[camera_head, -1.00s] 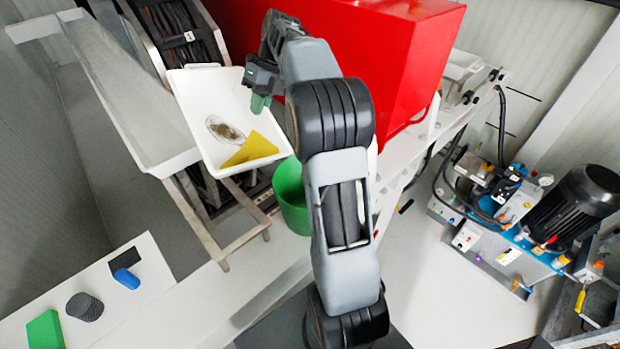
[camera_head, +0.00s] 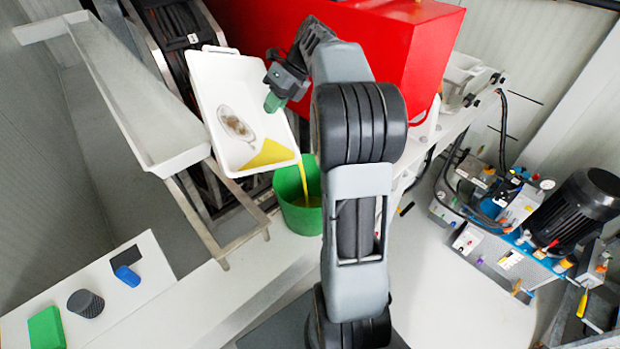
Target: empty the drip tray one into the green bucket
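The white drip tray (camera_head: 215,85) is tilted, its low end toward the green bucket (camera_head: 290,212). Yellow liquid (camera_head: 270,154) has gathered at the tray's low corner, and a thin yellow stream runs from it down into the bucket. A brownish patch (camera_head: 236,126) lies on the tray floor. My gripper (camera_head: 274,100) is at the tray's right rim, with a green fingertip showing over the edge. It appears to hold the tray by this rim, but the finger closure is too small to see clearly. The bucket stands below, partly hidden by my arm.
A red housing (camera_head: 400,50) stands behind my arm. A long pale trough (camera_head: 130,100) is at the left. A bench (camera_head: 150,290) carries a green block (camera_head: 46,328), a dark cylinder (camera_head: 85,304) and a blue piece (camera_head: 127,276). A motor unit (camera_head: 570,212) stands at the right.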

